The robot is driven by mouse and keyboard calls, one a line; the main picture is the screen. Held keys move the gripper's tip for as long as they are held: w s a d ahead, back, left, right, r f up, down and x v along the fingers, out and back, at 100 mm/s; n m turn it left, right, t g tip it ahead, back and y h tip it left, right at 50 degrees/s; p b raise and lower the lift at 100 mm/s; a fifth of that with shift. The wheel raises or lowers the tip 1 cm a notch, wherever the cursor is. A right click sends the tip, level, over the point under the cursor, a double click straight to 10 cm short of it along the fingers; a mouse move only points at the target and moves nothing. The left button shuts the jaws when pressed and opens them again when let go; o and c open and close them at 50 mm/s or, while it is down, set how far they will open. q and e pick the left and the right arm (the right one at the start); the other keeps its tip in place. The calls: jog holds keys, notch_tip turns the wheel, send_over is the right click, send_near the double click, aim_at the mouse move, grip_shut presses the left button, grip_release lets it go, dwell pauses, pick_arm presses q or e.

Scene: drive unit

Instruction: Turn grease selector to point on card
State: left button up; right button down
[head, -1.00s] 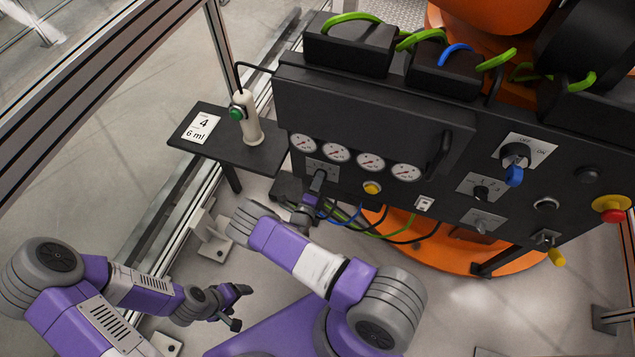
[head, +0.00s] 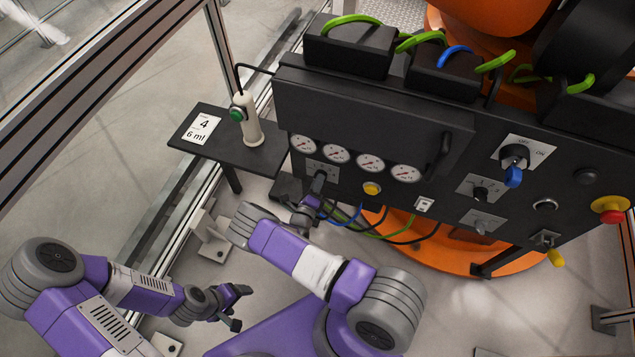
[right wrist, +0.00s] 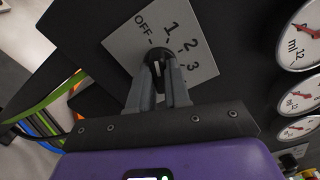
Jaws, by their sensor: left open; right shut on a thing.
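A white card (head: 201,130) reading "4" and "6 ml" lies on the dark side shelf at the left. My right gripper (head: 319,180) is at a small selector on the lower left of the black panel, under the gauges. In the right wrist view, its fingers (right wrist: 158,70) are shut on the dark selector knob (right wrist: 157,54), in front of a pale plate (right wrist: 192,62) marked OFF, 1, 2, 3. The fingers cover much of the knob, and I cannot tell which mark it points to. My left gripper (head: 238,305) is open and empty, low and away from the panel.
A white cylinder with a green button (head: 250,122) stands on the shelf (head: 240,158). The panel also carries gauges (head: 370,162), a yellow button (head: 372,188), another numbered selector (head: 481,193), a blue-handled switch (head: 514,174) and a red stop button (head: 613,214). Cables hang below the right gripper.

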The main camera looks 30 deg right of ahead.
jog(key=shift+m+p, duration=3.5)
jog(key=shift+m, duration=11.4)
jog(key=c, duration=1.1)
grip_release()
